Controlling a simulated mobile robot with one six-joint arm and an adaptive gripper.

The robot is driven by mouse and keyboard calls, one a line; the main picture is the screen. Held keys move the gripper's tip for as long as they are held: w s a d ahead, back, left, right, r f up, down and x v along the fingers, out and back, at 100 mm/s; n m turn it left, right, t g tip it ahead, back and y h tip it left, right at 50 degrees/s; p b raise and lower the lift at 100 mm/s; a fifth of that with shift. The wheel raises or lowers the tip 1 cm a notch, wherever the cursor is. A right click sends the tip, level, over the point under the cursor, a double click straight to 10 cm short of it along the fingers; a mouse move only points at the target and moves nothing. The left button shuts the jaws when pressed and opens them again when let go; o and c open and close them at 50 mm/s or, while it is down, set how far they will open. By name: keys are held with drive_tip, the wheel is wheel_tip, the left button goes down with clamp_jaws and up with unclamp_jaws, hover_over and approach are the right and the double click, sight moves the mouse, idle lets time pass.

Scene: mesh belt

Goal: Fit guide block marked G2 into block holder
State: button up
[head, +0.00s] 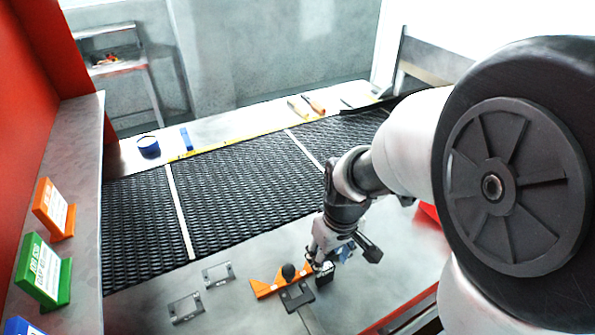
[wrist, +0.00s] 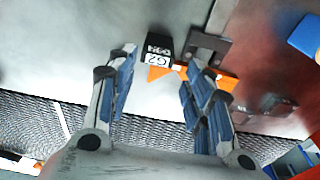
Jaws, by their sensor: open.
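The guide block marked G2 (wrist: 157,50) is black with a white label. In the wrist view it lies beyond and between my fingertips, left of the dark bracket and apart from it. In the head view the block (head: 325,272) shows dark beneath my gripper (head: 328,256). My gripper (wrist: 163,64) is open, its blue-padded fingers on either side of the block's line; I cannot tell whether they touch it. The block holder appears to be the dark U-shaped bracket (wrist: 207,42) beside the orange piece (wrist: 224,80). It also shows in the head view (head: 298,296).
A black knob (head: 289,271) stands by the orange piece. Two grey frames (head: 186,307) (head: 217,274) lie to the left on the metal surface. The black mesh belt (head: 235,180) runs behind. Orange and green signs (head: 44,270) stand on the left ledge.

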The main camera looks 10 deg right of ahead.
sight(327, 267)
drive_tip(key=f+b, duration=0.1)
drive_tip(key=f, duration=0.2)
drive_tip(key=f+b, duration=0.1)
drive_tip(key=f, duration=0.2)
drive_tip(key=w+f+b, duration=0.1)
drive_tip(key=f, duration=0.2)
drive_tip(key=shift+s, duration=0.1)
drive_tip(key=c, duration=1)
drive_tip(key=shift+o, duration=0.2)
drive_tip(key=shift+r, duration=0.1)
drive_tip(key=shift+r, duration=0.1)
wheel_tip(327, 267, up, 19)
drive_tip(key=p, duration=0.6)
drive_tip(key=w+f+m+b, duration=0.1)
drive_tip(key=w+f+m, duration=0.2)
drive_tip(key=w+f, duration=0.5)
drive_tip(key=shift+w+f+m, duration=0.3)
drive_tip(key=shift+w+f, duration=0.05)
drive_tip(key=shift+f, duration=0.25)
